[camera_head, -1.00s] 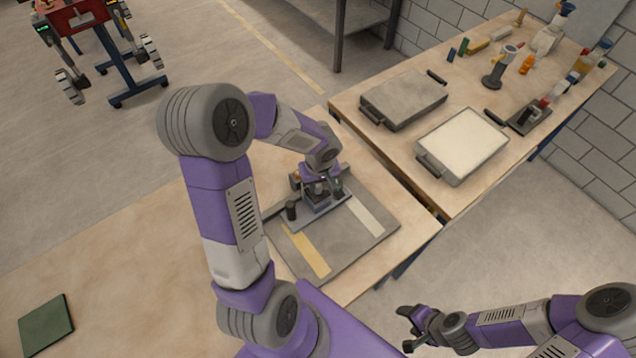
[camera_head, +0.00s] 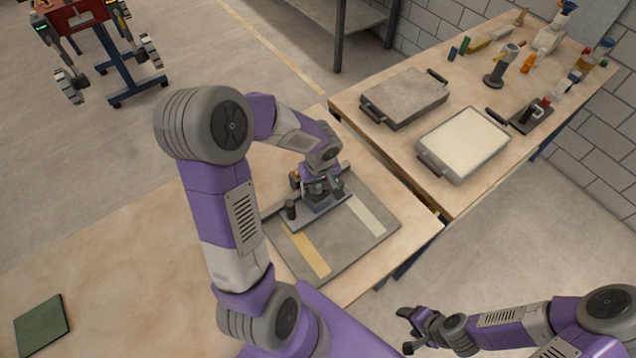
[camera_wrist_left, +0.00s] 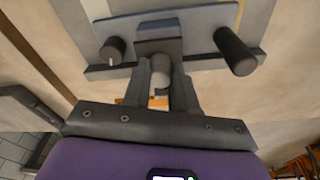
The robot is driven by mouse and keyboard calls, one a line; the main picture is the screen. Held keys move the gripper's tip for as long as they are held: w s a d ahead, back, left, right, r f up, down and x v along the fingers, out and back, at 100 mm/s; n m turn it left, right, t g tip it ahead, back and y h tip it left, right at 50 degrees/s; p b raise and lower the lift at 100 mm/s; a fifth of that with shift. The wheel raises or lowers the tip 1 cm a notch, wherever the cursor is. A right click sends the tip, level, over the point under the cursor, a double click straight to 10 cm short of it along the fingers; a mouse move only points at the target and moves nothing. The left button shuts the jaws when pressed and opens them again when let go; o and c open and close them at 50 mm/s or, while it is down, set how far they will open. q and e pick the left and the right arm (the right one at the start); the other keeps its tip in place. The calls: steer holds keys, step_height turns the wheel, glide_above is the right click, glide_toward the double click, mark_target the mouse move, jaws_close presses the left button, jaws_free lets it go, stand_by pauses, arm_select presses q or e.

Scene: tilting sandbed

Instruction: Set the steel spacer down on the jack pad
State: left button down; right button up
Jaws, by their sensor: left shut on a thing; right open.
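My left gripper (camera_head: 318,190) reaches down over a grey fixture plate (camera_head: 322,212) on the near bench. In the left wrist view its two fingers (camera_wrist_left: 160,88) are shut on a small pale cylinder, which looks like the steel spacer (camera_wrist_left: 161,68). A dark block, which may be the jack pad (camera_wrist_left: 158,36), is right beside the spacer in that view. I cannot tell whether they touch. In the head view the fingers hide the spacer. My right gripper (camera_head: 412,330) is open and empty, beyond the near bench's edge at the lower right.
Dark upright knobs stand on the fixture plate, one at each side (camera_wrist_left: 113,50) (camera_wrist_left: 235,50). The plate sits on a grey board with a yellow strip (camera_head: 306,250) and a pale strip (camera_head: 366,214). A green mat (camera_head: 43,327) lies left. Trays (camera_head: 462,146) stand on the far bench.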

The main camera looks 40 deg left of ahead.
arm_select(q)
steer(key=c, duration=0.8)
jaws_free()
steer(key=shift+o, duration=0.2)
steer(key=o, duration=0.4)
steer(key=shift+r, duration=0.2)
steer(key=shift+r+p, duration=2.7)
steer(key=shift+r, duration=1.2)
